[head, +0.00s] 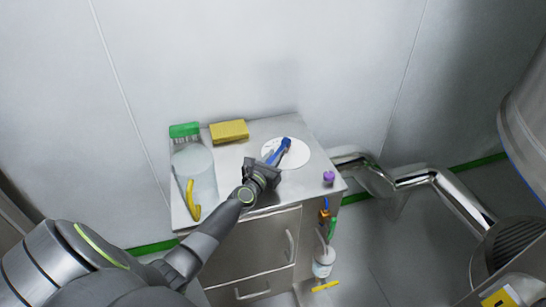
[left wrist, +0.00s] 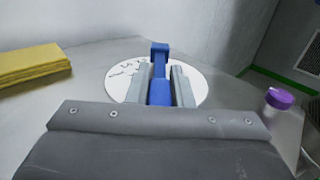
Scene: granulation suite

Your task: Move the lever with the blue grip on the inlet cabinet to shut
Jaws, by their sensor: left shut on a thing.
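The lever with the blue grip (head: 283,147) is on a round white dial plate (head: 299,154) on top of the steel inlet cabinet (head: 258,131). In the head view the lever points up and to the right from my gripper. My left gripper (head: 271,163) is over the near part of the dial, shut on the blue grip. In the left wrist view the blue grip (left wrist: 159,90) lies between the two fingers, and the dial plate (left wrist: 121,76) with dark markings shows behind. The markings are too small to read. My right gripper is not in view.
A yellow block (head: 229,131), a green-capped clear container (head: 185,131) and a yellow curved handle (head: 193,203) are at the cabinet top's left. A purple-capped item (head: 328,178) stands at its right front corner. A steel pipe (head: 420,176) runs right of the cabinet.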

